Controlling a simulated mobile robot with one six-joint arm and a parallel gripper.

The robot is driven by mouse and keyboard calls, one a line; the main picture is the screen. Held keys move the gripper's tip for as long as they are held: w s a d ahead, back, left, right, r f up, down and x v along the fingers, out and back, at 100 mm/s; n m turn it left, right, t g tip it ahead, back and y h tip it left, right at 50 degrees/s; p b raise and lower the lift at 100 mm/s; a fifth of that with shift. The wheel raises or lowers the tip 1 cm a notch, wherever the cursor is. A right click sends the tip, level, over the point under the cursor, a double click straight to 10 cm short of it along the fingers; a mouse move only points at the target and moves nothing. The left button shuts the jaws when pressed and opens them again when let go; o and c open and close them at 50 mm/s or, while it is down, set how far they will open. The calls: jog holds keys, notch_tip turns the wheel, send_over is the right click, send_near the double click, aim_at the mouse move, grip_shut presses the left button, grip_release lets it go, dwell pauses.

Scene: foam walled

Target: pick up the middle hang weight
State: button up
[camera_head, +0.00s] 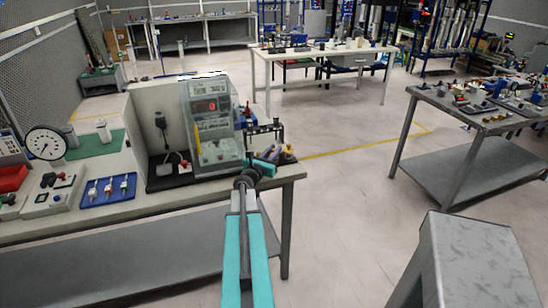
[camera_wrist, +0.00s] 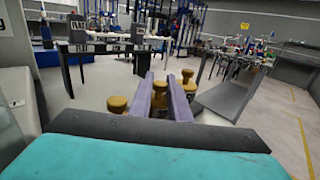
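Several brass hang weights with round knobs stand in a group in the wrist view. The middle hang weight (camera_wrist: 160,94) shows between the two purple fingers of my gripper (camera_wrist: 161,80). Another weight (camera_wrist: 117,105) stands outside the left finger, and one more (camera_wrist: 187,76) stands just right of the right finger. My fingers are apart, one on each side of the middle weight; contact is not clear. The lower parts of the weights are hidden behind my dark gripper body. In the head view, my gripper (camera_head: 270,156) is at the bench's right end, beside a small brass weight (camera_head: 289,153).
The weights are near the right edge of the grey workbench (camera_head: 210,192). A clear-covered instrument (camera_head: 212,120) stands close on the left. A blue tray (camera_head: 108,189) and a dial gauge (camera_head: 46,143) are farther left. Floor is open to the right, before another table (camera_head: 470,115).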

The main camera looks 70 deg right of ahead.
aim_at(274, 150)
grip_shut()
jog(key=shift+r, duration=0.15)
jog(key=shift+r+b, duration=0.3)
jog(key=shift+r, duration=0.6)
jog(key=shift+a+r, duration=0.35)
jog(key=shift+r, duration=0.35)
jog(key=s+a+r, duration=0.1)
jog(key=s+a, duration=0.1)
jog(key=a, duration=0.8)
jog(key=shift+s+r, duration=0.15)
jog(key=shift+s, duration=0.1)
jog(key=shift+s+a+p, duration=0.1)
jog(key=shift+a+p, duration=0.05)
jog(key=shift+p, duration=0.85)
